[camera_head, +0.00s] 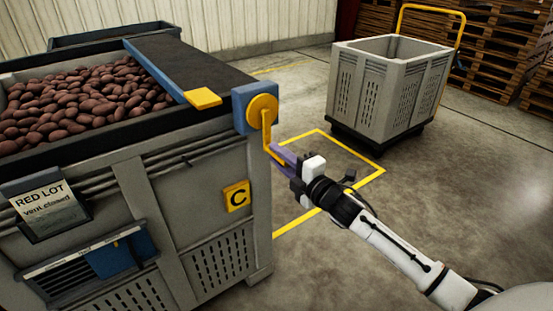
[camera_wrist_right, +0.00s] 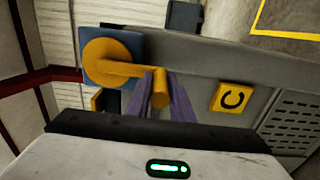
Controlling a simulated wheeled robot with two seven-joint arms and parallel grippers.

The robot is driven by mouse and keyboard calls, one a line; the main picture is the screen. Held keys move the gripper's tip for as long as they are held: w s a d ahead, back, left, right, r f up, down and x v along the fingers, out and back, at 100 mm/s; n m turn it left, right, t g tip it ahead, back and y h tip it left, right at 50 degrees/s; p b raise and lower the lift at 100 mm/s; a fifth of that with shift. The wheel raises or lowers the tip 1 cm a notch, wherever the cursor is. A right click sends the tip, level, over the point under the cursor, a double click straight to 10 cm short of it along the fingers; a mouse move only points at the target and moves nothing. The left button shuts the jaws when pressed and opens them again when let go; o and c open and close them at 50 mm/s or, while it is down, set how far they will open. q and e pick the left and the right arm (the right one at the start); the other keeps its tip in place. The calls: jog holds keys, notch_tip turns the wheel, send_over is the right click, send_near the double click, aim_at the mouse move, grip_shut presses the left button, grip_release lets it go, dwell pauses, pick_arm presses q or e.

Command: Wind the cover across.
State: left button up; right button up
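The dark cover (camera_head: 190,68) lies over the right part of a grey crate (camera_head: 75,258) of red potatoes (camera_head: 75,100). Its blue edge bar (camera_head: 150,68) ends in a yellow tab (camera_head: 203,98). At the crate's near right corner is a crank with a yellow disc (camera_head: 262,110) on a blue block; the disc also shows in the wrist view (camera_wrist_right: 108,63). Its arm hangs down to a yellow handle (camera_wrist_right: 160,90). My right gripper (camera_head: 281,158) has its purple fingers closed around this handle. My left gripper is out of view.
A yellow C plate (camera_head: 237,196), a "RED LOT vent closed" card (camera_head: 48,207) and a blue vent slide (camera_head: 120,255) are on the crate front. An empty grey crate cart (camera_head: 385,88) stands behind right. Open floor lies between, with yellow lines.

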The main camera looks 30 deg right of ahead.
grip_shut()
jog(key=d+r+p, duration=0.8)
jog(key=d+r, duration=0.1)
jog(key=r, duration=0.1)
jog(key=shift+w+d+r+p, duration=0.2)
jog(key=shift+w+d+p, duration=0.15)
jog(key=shift+w, duration=0.05)
dwell(0.4)
jog(key=a+r+p, duration=0.7)
jog(key=a+r, duration=0.2)
jog(key=a, duration=0.1)
jog(key=shift+s+p, duration=0.35)
jog(key=shift+s, duration=0.1)
dwell(0.6)
